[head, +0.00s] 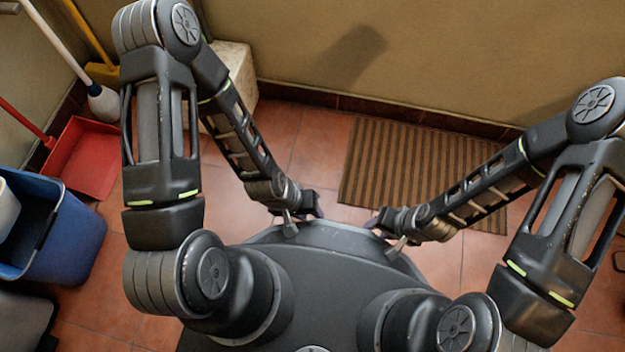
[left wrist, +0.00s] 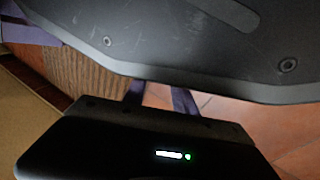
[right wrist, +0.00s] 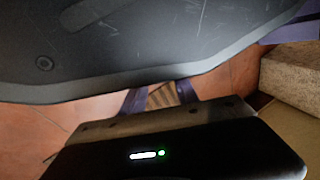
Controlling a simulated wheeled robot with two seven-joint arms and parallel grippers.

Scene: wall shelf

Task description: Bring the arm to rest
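Both my arms are folded in front of my body in the head view. My left gripper (head: 314,207) hangs near the front edge of my base, left of centre. In the left wrist view its two purple fingers (left wrist: 159,98) stand apart with nothing between them. My right gripper (head: 375,222) is beside it, right of centre. In the right wrist view its fingers (right wrist: 160,98) are also apart and empty. The two grippers are close together but a small gap shows between them. Their fingertips are partly hidden in the wrist views.
A brown striped mat (head: 400,165) lies on the tiled floor by the wall. A pale stone block (head: 238,68) stands behind my left arm. At left are a blue bin (head: 75,245), a red dustpan (head: 85,160) and a white-handled brush (head: 60,45).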

